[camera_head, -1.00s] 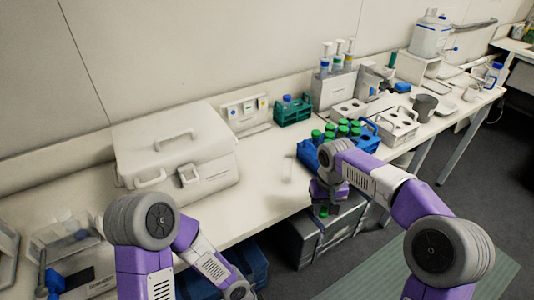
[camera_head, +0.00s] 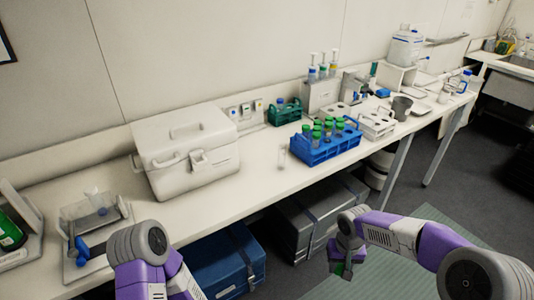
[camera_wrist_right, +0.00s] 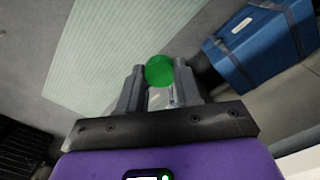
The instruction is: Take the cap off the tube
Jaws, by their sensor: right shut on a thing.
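My right gripper (camera_head: 341,268) is in front of the bench, below the bench top and over the floor. In the right wrist view the gripper (camera_wrist_right: 160,90) is shut on a clear tube (camera_wrist_right: 160,98) with a round green cap (camera_wrist_right: 160,70). The cap sits on the tube's end, beyond the fingertips. In the head view only a small green patch shows at the gripper. My left arm is at the lower left; its gripper is out of the picture. Several other green-capped tubes stand in the blue rack (camera_head: 325,153) on the bench.
A white lidded box (camera_head: 185,155) stands left on the bench (camera_head: 245,190). A small clear upright object (camera_head: 282,157) stands between it and the blue rack. A green rack (camera_head: 284,113) is behind. A grey case (camera_head: 320,215) and a blue case (camera_head: 225,265) are under the bench.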

